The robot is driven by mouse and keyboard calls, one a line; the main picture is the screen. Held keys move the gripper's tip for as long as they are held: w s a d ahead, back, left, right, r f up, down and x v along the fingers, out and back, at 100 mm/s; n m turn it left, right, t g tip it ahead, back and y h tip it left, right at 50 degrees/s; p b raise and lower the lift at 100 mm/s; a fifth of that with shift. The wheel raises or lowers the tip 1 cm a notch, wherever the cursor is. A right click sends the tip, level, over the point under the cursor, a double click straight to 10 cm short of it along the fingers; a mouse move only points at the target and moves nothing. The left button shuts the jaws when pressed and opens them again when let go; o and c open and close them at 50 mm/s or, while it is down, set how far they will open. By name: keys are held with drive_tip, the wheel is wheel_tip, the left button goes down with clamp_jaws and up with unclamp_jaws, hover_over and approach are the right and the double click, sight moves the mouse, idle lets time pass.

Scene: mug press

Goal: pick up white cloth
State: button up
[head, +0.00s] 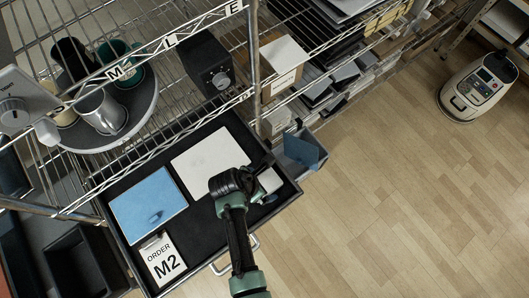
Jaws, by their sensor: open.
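The white cloth (207,157) lies flat as a pale square in the dark tray (205,226), toward its back. A blue cloth (147,205) lies to its left. My arm reaches in from the bottom, and its wrist overlaps the white cloth's lower right corner in the picture. My gripper (268,184) is over the right part of the tray, to the right of the white cloth. It is open and appears empty; its fingertips are small and partly hidden by my wrist.
A card reading "ORDER M2" (162,260) lies at the tray's front left. A wire shelf (190,55) overhangs the back, with mugs on a round tray (122,128) and a black box (206,63). A blue bin (302,150) is at the tray's right. Open floor lies right.

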drive_tip(key=c, duration=1.4)
drive_tip(key=shift+o, duration=0.2)
wheel_tip(320, 180, up, 10)
drive_tip(key=shift+r, duration=0.25)
